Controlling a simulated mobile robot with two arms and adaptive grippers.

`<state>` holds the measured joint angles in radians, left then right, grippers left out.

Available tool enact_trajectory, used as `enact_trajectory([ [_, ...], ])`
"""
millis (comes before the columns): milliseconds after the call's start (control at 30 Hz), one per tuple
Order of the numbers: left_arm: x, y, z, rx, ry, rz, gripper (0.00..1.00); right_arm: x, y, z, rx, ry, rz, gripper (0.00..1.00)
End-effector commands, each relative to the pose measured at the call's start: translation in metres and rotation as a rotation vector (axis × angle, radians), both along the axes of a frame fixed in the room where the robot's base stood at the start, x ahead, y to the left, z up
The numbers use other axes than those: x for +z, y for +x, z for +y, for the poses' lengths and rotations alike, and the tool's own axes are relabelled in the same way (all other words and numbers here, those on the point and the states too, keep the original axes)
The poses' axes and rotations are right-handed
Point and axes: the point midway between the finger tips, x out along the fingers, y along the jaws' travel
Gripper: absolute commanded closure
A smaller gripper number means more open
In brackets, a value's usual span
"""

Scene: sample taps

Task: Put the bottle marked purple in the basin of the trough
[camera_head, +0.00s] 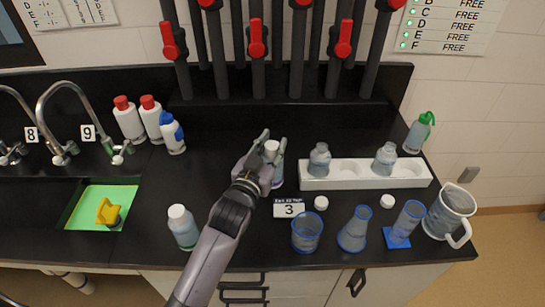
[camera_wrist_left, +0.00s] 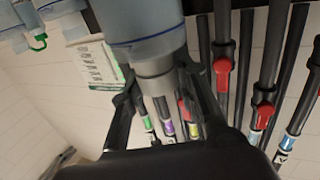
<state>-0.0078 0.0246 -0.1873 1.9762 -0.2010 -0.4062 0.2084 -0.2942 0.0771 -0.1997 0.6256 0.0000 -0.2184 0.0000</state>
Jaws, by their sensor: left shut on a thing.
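My left gripper (camera_head: 272,143) is shut on the capped neck of a clear bottle (camera_head: 277,176), which is upright over the black bench. The wrist view shows this bottle (camera_wrist_left: 145,25) large, with its neck between the fingers; no purple mark shows on it. A black raised ledge (camera_head: 300,114) runs beneath the tap pipes; I cannot tell whether it is the trough, and no basin inside it shows. A purple band (camera_wrist_left: 168,128) shows on one pipe in the wrist view. My right gripper is not in view.
A white rack (camera_head: 340,183) holds two bottles to the right. A blue-rimmed beaker (camera_head: 307,233), flask (camera_head: 355,229), cylinder (camera_head: 405,222) and jug (camera_head: 449,212) stand in front. A white-capped bottle (camera_head: 183,227) stands left of my arm. A sink (camera_head: 75,204) is further left.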

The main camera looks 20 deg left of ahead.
Motion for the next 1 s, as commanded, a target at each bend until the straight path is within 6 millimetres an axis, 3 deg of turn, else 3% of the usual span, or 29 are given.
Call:
enact_trajectory([
  [100,-0.009,0.000,0.000,0.000,0.000,-0.001,1.00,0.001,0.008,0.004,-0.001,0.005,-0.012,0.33],
  [333,-0.041,0.000,0.000,0.000,-0.001,-0.002,1.00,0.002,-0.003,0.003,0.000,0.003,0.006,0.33],
  [500,-0.044,0.000,0.000,-0.001,-0.001,-0.006,1.00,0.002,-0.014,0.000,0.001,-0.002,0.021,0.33],
  [767,-0.048,0.000,0.000,-0.001,0.000,-0.004,1.00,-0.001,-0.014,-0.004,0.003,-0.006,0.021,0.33],
  [800,-0.049,0.000,0.000,0.000,0.000,-0.002,0.70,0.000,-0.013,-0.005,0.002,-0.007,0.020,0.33],
  [1000,-0.048,0.000,0.000,0.000,0.000,-0.002,0.57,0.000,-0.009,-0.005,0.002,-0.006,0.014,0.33],
])
